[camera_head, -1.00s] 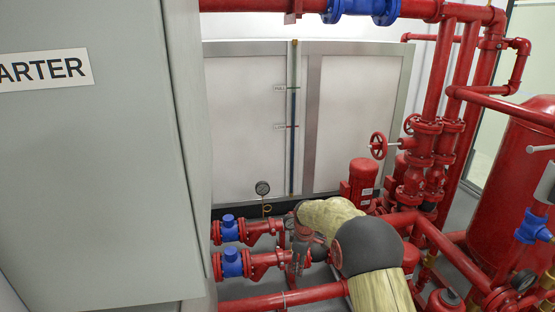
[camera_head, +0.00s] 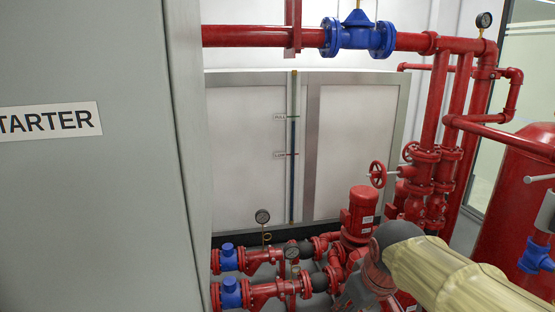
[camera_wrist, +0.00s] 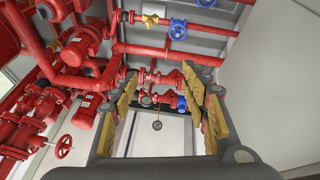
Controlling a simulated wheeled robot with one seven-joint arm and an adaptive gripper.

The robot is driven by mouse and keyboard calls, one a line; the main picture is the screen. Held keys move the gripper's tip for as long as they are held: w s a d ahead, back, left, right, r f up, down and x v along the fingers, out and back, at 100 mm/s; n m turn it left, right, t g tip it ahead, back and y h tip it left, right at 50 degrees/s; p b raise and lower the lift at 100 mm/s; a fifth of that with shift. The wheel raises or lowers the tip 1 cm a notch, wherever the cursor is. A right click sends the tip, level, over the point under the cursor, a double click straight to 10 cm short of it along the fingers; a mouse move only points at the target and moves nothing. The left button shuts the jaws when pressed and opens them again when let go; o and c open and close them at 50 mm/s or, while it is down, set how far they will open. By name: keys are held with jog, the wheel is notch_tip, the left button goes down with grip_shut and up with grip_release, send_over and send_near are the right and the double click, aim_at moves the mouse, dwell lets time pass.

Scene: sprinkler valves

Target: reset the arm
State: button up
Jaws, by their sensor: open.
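My gripper (camera_wrist: 170,105) shows in the wrist view with its two yellow-padded fingers spread wide apart. It is open, and nothing is between the pads; red pipework and a gauge show through the gap from farther off. In the head view my arm, with a dark joint and a tan sleeve, crosses the lower right. My gripper's fingertips cannot be made out in the head view.
A grey starter cabinet (camera_head: 90,190) fills the left. Red pumps (camera_head: 358,212) and pipes stand around my arm. Blue valves (camera_head: 230,257) sit low left; another blue valve (camera_head: 357,37) is overhead. A white tank (camera_head: 250,150) stands behind. A red vessel (camera_head: 510,190) is at right.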

jog(key=s+d+f+m+t, duration=0.1)
jog(key=s+m, duration=0.3)
jog(key=s, duration=1.2)
jog(key=shift+s+d+p, duration=0.3)
jog(key=shift+d+p, duration=0.1)
jog(key=shift+d, duration=0.05)
dwell(0.9)
